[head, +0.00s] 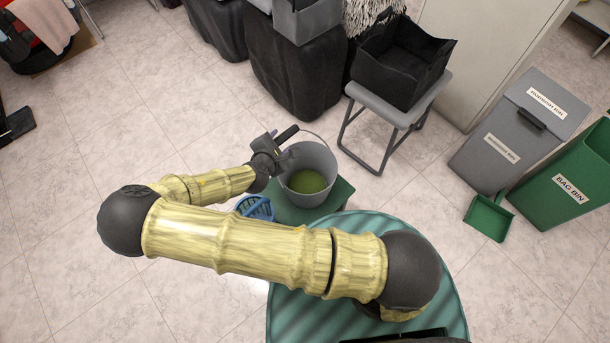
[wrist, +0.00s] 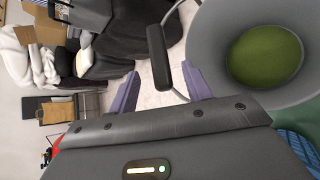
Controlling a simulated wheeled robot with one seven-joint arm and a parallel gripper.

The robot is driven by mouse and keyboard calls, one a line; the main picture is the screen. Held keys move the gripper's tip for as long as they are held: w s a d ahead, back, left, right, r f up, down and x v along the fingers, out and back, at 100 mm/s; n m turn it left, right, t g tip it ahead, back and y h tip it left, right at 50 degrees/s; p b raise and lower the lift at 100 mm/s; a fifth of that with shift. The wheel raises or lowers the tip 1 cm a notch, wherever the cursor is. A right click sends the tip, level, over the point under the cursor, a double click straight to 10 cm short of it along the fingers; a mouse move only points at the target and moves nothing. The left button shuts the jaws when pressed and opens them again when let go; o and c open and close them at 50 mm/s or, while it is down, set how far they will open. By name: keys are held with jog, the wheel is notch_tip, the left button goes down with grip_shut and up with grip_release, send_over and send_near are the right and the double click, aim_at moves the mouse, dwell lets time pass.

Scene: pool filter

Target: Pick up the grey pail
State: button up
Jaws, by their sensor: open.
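The grey pail (head: 318,156) stands upright on a small green stand (head: 335,196), with green contents inside. Its thin wire handle is raised and carries a black grip (head: 287,134) on the left side. My gripper (head: 277,144) is open beside the pail's left rim, at the handle. In the wrist view, the purple fingers of my gripper (wrist: 161,72) stand apart, with the black grip (wrist: 158,55) between them in the picture. I cannot tell whether either finger touches it. The pail (wrist: 211,62) fills the right side of that view.
A blue basket (head: 255,208) sits close at the left of the stand. A grey stool (head: 397,112) with a black box (head: 400,62) is behind. Grey and green bins (head: 575,183) and a green dustpan (head: 488,218) are at the right.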

aim_at(284, 137)
jog(key=shift+x, duration=0.9)
jog(key=x, duration=0.3)
jog(key=b+x, duration=0.1)
jog(key=x, duration=0.1)
jog(key=shift+w+d+r, duration=0.1)
jog(key=shift+w+d, duration=0.05)
jog(key=shift+d, duration=0.15)
grip_shut()
